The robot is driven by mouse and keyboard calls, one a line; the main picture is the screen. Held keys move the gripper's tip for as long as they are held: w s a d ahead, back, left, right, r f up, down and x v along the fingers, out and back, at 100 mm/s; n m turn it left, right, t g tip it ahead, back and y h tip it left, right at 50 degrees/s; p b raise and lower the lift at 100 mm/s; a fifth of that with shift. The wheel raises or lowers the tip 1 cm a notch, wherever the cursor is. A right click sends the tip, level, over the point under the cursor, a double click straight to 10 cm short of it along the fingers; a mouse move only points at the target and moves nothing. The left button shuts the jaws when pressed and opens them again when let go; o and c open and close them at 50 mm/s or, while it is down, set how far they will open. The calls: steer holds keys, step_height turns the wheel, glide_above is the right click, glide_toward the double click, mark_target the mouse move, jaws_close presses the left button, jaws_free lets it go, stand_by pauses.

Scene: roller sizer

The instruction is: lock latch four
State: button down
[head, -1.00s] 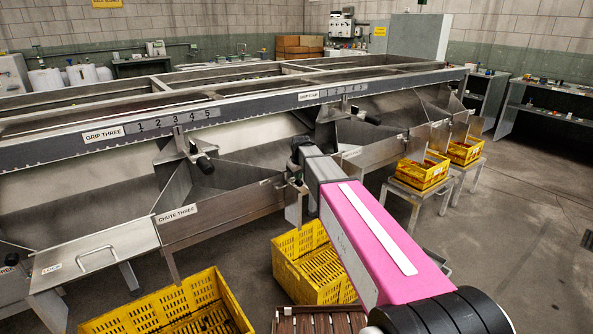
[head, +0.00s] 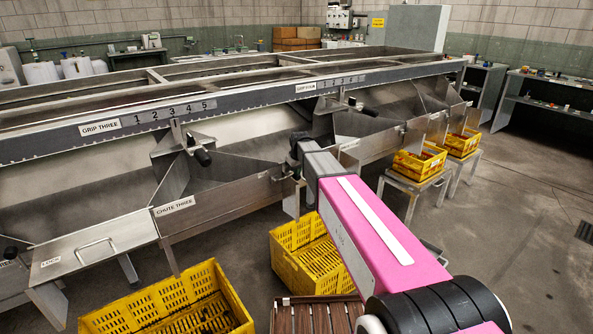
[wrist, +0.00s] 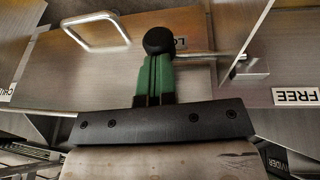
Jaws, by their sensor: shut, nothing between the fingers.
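In the wrist view a round black knob (wrist: 160,40) sits at the end of a thin metal rod (wrist: 212,55). The rod runs right into a small metal bracket (wrist: 245,72).
A metal plate with a bar handle (wrist: 97,32) lies left of the knob. In the head view, yellow crates (head: 170,305) (head: 290,265) stand below the chutes, beside a wooden slatted surface (head: 318,318). Clear floor (head: 520,230) lies to the right.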

mark_target(295, 176)
steer(key=shift+d+f, duration=0.15)
steer(key=shift+f, duration=0.15)
steer(key=r, duration=0.3)
steer(key=a+r, duration=0.1)
steer(key=shift+s+r, duration=0.3)
steer(key=shift+r, duration=0.05)
steer(key=w+d+v, duration=0.1)
steer(key=v, duration=0.8)
steer(key=s+d+f+m+g, duration=0.1)
steer(key=s+d+f+m, duration=0.1)
steer(key=s+d+f, duration=0.2)
steer(key=s+d+f+m+g, duration=0.1)
steer(key=s+d+f, duration=0.4)
steer(key=s+f, duration=0.6)
steer(key=s+d+f+m+g, duration=0.1)
steer(key=s+d+f+m, duration=0.2)
steer(key=s, duration=1.1)
step_height(295, 176, down, 5)
steer(key=shift+s+d+r+m+g+h, duration=0.1)
steer(key=shift+s+d+m+g+h, duration=0.25)
steer(key=shift+d, duration=0.6)
